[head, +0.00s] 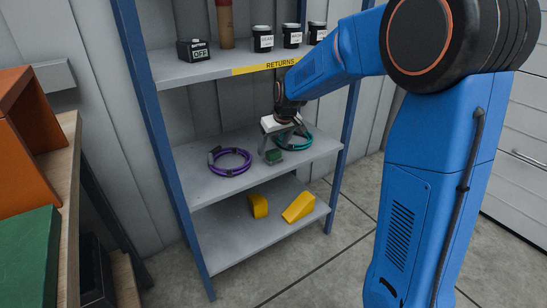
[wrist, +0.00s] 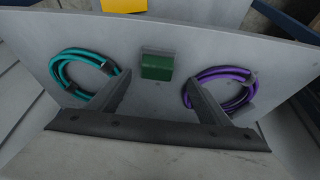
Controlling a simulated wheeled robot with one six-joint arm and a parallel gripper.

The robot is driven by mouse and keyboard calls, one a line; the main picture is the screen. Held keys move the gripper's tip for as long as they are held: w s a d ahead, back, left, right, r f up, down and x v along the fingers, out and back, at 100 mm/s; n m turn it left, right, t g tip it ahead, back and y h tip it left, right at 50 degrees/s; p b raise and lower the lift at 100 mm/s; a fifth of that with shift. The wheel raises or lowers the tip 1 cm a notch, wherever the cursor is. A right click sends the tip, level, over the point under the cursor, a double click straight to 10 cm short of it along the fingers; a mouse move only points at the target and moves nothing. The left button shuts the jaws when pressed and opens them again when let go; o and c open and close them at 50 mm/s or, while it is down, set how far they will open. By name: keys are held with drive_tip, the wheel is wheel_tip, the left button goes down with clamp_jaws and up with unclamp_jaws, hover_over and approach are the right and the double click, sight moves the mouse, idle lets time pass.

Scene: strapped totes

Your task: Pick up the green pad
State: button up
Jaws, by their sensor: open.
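The green pad (head: 275,157) is a small dark green block on the middle shelf, near its front edge, between two coiled straps. In the wrist view the green pad (wrist: 156,67) lies ahead of and centred between my fingers, with a grey strip along one edge. My gripper (head: 283,143) is open over the middle shelf, close to the pad. In the wrist view my gripper (wrist: 158,88) has its two fingers spread wide with nothing between them. I cannot tell the exact height of the fingertips above the shelf.
A purple coil (head: 229,162) lies left of the pad and a teal coil (head: 297,140) right of it. The upper shelf holds a battery box (head: 193,50) and several dark jars. Yellow wedges (head: 299,207) lie on the lower shelf. Blue posts (head: 160,130) frame the rack.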

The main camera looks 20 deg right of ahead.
sight(273, 150)
drive_tip(key=x, duration=0.5)
drive_tip(key=shift+w+d, duration=0.1)
drive_tip(key=shift+d, duration=0.25)
drive_tip(key=shift+c, duration=0.6)
drive_tip(key=c, duration=1)
drive_tip(key=shift+r, duration=0.15)
